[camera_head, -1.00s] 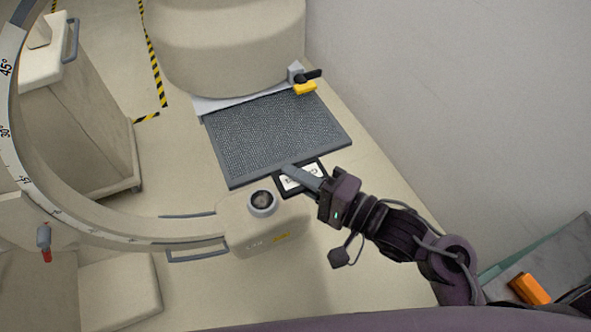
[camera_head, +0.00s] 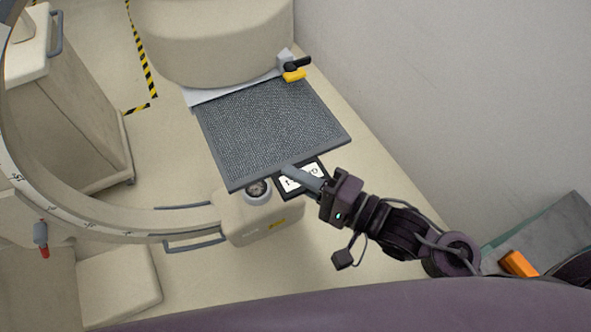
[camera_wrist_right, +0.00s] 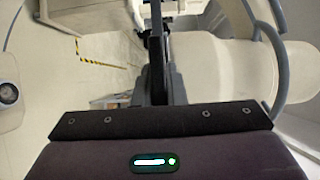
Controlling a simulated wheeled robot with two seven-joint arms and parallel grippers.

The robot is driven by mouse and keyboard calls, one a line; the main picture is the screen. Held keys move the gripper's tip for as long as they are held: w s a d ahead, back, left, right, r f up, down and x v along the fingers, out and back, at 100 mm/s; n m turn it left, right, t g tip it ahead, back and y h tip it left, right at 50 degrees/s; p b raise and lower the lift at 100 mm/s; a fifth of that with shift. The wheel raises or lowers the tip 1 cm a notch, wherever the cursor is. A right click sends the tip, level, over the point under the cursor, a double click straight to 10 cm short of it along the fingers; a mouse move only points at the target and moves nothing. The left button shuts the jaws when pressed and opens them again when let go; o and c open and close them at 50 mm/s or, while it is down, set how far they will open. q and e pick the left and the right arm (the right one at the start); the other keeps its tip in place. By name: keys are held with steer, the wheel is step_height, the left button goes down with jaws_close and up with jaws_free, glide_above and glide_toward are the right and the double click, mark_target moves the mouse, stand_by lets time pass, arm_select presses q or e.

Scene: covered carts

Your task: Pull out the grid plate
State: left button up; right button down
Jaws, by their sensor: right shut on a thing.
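The grid plate (camera_head: 268,128) is a flat dark grey mesh panel in the head view. It sticks out from a pale slot edge (camera_head: 215,94) under a rounded beige housing (camera_head: 215,40). My right gripper (camera_head: 288,171) is shut on the plate's near edge, close to the middle of that edge. In the right wrist view the dark fingers (camera_wrist_right: 158,75) point away from the camera; the grip itself cannot be made out there. My left gripper is not in view.
A yellow and black lever clamp (camera_head: 294,75) sits at the plate's far right corner. A black-framed label panel (camera_head: 302,180) and a beige C-arm head (camera_head: 250,222) lie below the near edge. A wall (camera_head: 440,90) stands on the right. An orange block (camera_head: 518,263) is at lower right.

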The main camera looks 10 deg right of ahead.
mark_target(296, 196)
steer(key=shift+s+d+r+p, duration=0.1)
steer(key=shift+s+d+p, duration=0.25)
steer(key=shift+s, duration=0.55)
steer(key=shift+s+d+f+p, duration=0.15)
steer(key=shift+s+p, duration=0.25)
steer(key=shift+s, duration=0.45)
steer(key=shift+s+d+r+p, duration=0.15)
steer(key=shift+s+d+p, duration=0.25)
steer(key=shift+s, duration=0.5)
